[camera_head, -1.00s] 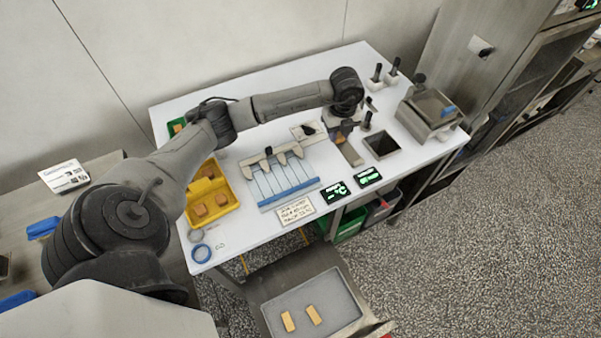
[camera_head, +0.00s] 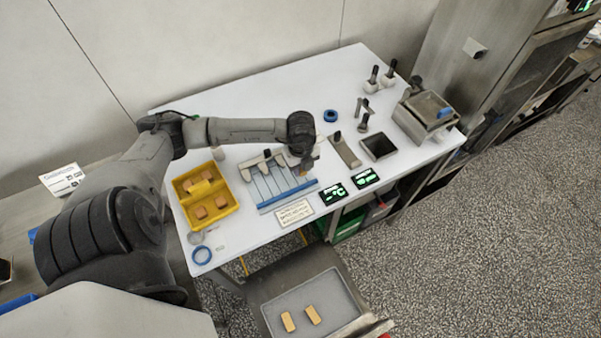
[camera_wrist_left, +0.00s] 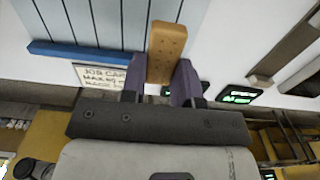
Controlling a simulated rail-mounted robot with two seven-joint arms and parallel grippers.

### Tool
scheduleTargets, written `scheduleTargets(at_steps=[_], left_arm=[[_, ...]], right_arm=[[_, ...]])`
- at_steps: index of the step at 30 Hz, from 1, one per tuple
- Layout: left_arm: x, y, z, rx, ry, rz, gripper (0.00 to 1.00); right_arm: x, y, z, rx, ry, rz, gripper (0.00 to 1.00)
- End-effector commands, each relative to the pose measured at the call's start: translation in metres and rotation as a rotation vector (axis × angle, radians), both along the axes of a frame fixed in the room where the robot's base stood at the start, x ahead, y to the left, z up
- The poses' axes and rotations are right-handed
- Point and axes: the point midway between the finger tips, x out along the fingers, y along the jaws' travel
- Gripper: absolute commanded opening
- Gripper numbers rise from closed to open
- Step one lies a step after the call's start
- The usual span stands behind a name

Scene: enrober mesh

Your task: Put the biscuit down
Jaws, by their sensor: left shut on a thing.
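My left gripper (camera_head: 304,170) is over the right part of the striped blue-grey mesh panel (camera_head: 266,186). In the left wrist view its two purple fingers (camera_wrist_left: 161,80) are shut on a golden-brown biscuit (camera_wrist_left: 167,48), which sticks out beyond the fingertips. The biscuit overlaps the right part of the panel (camera_wrist_left: 115,22) in that view, beside the end of its blue front bar (camera_wrist_left: 80,54). I cannot tell whether it touches the panel. In the head view the wrist mostly hides the biscuit. My right gripper is not in view.
A yellow tray (camera_head: 232,206) with several biscuits stands left of the panel. Green-lit displays (camera_head: 334,193) and a printed card (camera_head: 294,213) lie in front. A square dark container (camera_head: 380,147) is to the right. A lower grey tray (camera_head: 345,300) holds two biscuits.

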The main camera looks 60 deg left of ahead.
Motion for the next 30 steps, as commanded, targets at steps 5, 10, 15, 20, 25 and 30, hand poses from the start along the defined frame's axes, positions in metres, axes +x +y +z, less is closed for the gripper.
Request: scheduleTargets(at_steps=[5, 10, 15, 20, 25, 30], left_arm=[[-0.002, 0.000, -0.004, 0.000, -0.001, 0.000, 0.15], [-0.003, -0.001, -0.021, -0.001, 0.002, 0.000, 0.15], [-0.002, -0.001, -0.040, -0.001, 0.001, 0.000, 0.15], [-0.002, 0.000, -0.041, 0.000, -0.001, -0.001, 0.15], [-0.002, 0.000, -0.043, 0.000, -0.001, -0.001, 0.15], [-0.002, 0.000, -0.045, 0.000, -0.001, -0.001, 0.35]], right_arm=[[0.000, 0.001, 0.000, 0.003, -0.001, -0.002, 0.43], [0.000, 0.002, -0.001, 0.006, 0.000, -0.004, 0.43], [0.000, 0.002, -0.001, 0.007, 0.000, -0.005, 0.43], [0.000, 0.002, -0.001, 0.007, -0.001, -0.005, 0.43], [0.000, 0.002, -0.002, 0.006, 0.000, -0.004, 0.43], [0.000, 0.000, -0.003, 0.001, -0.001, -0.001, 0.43]])
